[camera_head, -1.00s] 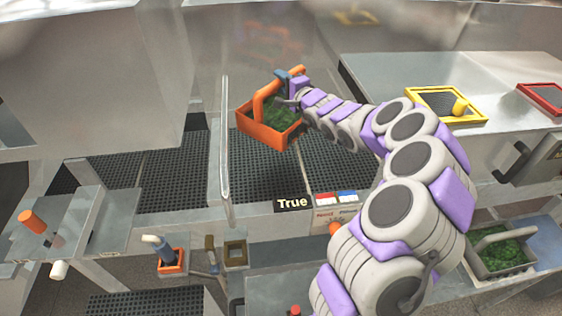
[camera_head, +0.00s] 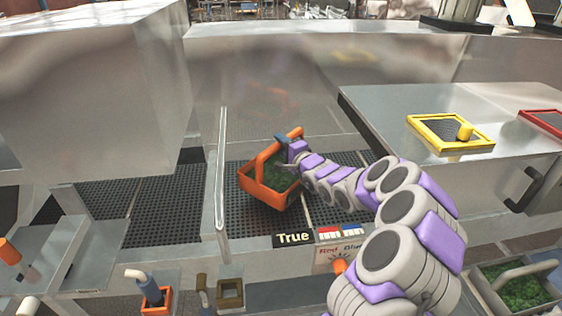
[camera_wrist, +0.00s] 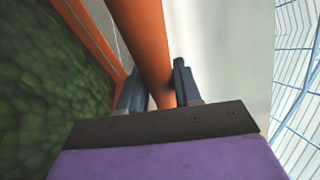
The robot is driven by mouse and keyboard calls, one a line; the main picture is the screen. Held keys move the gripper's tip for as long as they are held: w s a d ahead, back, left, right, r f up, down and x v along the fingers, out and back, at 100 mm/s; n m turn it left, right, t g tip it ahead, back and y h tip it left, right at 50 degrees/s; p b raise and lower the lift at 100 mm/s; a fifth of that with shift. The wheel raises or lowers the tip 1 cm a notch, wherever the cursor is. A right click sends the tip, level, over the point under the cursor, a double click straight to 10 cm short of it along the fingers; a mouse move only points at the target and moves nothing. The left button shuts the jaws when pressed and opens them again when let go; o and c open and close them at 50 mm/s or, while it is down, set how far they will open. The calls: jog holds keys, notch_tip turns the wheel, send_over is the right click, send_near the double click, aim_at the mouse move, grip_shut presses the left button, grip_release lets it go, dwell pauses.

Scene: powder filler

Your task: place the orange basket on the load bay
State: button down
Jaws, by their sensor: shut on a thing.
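The orange basket (camera_head: 262,190) hangs from my gripper (camera_head: 283,147) over the dark perforated floor of the bay (camera_head: 245,217). It is filled with green material and tilted in the head view. My gripper is shut on its orange handle, one finger on each side of the handle in the wrist view (camera_wrist: 158,90). The green contents (camera_wrist: 50,90) fill the left of the wrist view. I cannot tell whether the basket's bottom touches the bay floor.
A clear upright panel (camera_head: 221,170) stands just left of the basket. A metal counter with a yellow-framed hatch (camera_head: 450,134) lies to the right. A grey basket with green contents (camera_head: 515,287) is at the lower right.

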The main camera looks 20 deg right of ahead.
jog(key=shift+f, duration=2.25)
jog(key=c, duration=0.8)
grip_release()
jog(key=v, duration=1.2)
jog(key=shift+s, duration=0.1)
